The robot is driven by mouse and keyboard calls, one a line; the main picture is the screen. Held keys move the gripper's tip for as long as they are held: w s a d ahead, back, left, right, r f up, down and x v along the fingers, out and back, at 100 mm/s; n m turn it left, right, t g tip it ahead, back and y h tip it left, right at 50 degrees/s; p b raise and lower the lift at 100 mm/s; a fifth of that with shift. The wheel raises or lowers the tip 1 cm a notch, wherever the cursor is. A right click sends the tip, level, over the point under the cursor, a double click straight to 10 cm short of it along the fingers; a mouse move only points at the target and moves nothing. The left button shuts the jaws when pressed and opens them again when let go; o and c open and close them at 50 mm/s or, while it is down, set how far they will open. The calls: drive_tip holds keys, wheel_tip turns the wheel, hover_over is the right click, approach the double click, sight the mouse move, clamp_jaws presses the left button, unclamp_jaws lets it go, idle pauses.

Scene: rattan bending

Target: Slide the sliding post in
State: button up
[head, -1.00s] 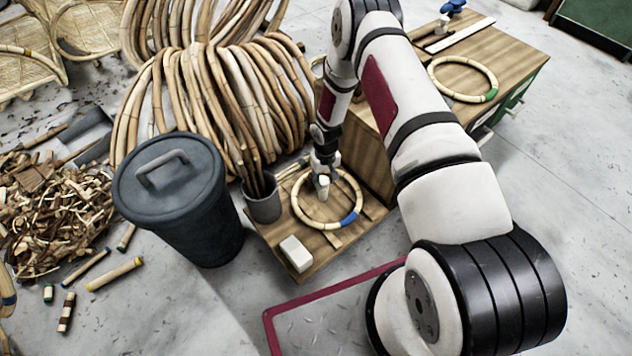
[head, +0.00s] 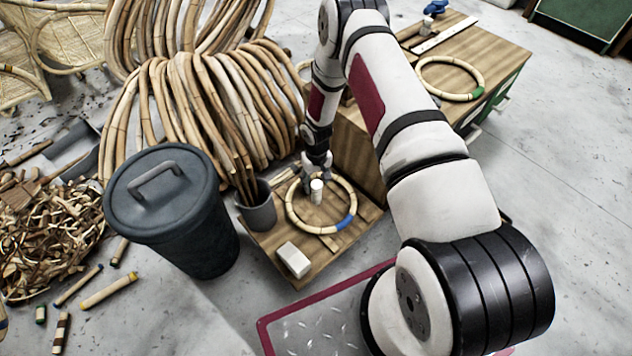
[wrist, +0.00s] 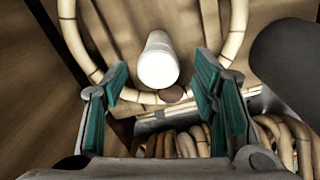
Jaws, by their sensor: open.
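The sliding post (head: 316,191) is a short pale cylinder standing inside a rattan ring (head: 352,203) with a blue band, on a low wooden board (head: 328,262). In the wrist view, the post (wrist: 158,58) points its round end toward the camera, and the ring (wrist: 237,30) curves around it. My gripper (head: 318,176) is open and empty, just behind the post in the head view. In the wrist view, its teal-padded fingers (wrist: 160,82) lie to either side below the post's end, apart from it. The post's foot is hard to make out.
A grey pot (head: 258,212) holding canes stands left of the ring, close to my gripper. A white block (head: 294,259) lies at the board's front. A lidded bin (head: 175,215) stands left. A wooden bench (head: 495,52) with another ring is behind right.

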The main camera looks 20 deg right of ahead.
wheel_tip(320, 180, up, 11)
idle(0.4)
idle(0.4)
wheel_tip(320, 180, up, 18)
drive_tip(key=s+h, duration=0.1)
drive_tip(key=s, duration=0.1)
drive_tip(key=s+a+r, duration=0.1)
drive_tip(key=s+r, duration=0.5)
drive_tip(key=r, duration=0.3)
drive_tip(key=s+a+r, duration=0.1)
drive_tip(key=s+r, duration=0.6)
drive_tip(key=r, duration=0.2)
drive_tip(key=s+a+r+y, duration=0.15)
drive_tip(key=s+r, duration=0.25)
drive_tip(key=s, duration=0.8)
drive_tip(key=s+a+r+h, duration=0.1)
drive_tip(key=s+a+r, duration=0.15)
drive_tip(key=s, duration=1.05)
wheel_tip(320, 180, up, 37)
drive_tip(key=t+p, duration=0.4)
drive_tip(key=p, duration=3)
drive_tip(key=shift+w+d+r+p, duration=0.2)
drive_tip(key=shift+w+d+p, duration=0.1)
drive_tip(key=shift+p, duration=0.1)
